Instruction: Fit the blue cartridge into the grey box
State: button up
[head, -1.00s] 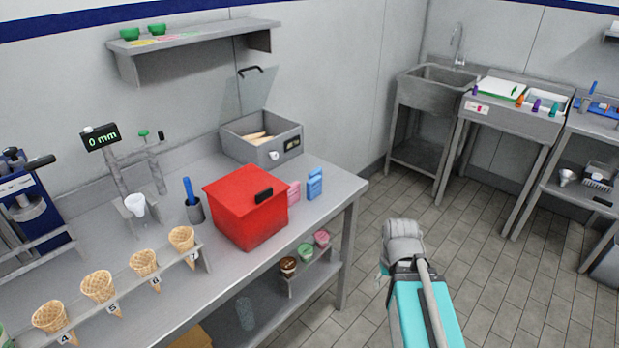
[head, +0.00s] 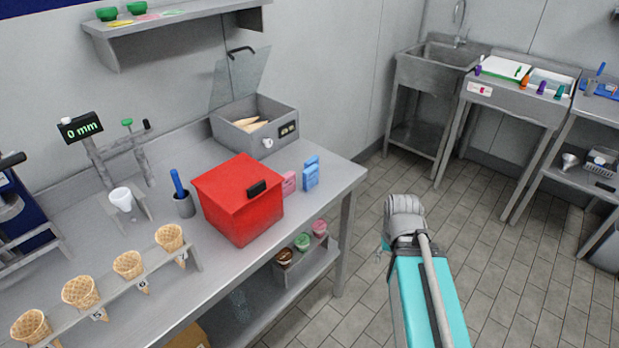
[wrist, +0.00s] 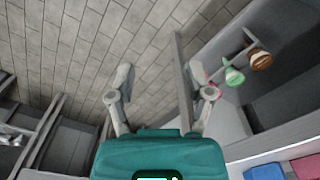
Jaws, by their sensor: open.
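What look like the blue cartridges are small blue blocks (head: 311,179) standing close together on the counter, right of the red box. A blue block (wrist: 265,173) also shows at the bottom edge of the wrist view. The grey box (head: 233,138) stands at the back of the counter with its clear lid raised; cones lie inside and a small dark display is on its front. My gripper (wrist: 159,82) is open and empty, with floor behind its fingers. In the head view it is mostly hidden behind my wrist, right of the counter.
The red box (head: 240,205) with a black handle and a pink block (head: 289,182) stand left of the blue blocks. A cone rack (head: 80,312) lines the front left. Open floor lies between the counter and sink (head: 437,75).

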jog(key=w+a+r+n+p, duration=0.3)
jog(key=w+r+n+p, duration=0.2)
jog(key=w+r+n, duration=0.15)
notch_tip(320, 180, up, 16)
jog(key=n+p, duration=1.7)
jog(key=n, duration=0.5)
send_over(311, 168)
jog(key=shift+s+f, duration=0.1)
jog(key=shift+f, duration=0.1)
jog(key=shift+f, duration=0.1)
notch_tip(311, 168, down, 8)
jog(key=b, duration=0.8)
jog(key=shift+f+b, duration=0.25)
jog(key=shift+b, duration=0.05)
jog(key=shift+a+f+b, duration=0.1)
jog(key=shift+f+b, duration=2.5)
jog(key=shift+b, duration=0.05)
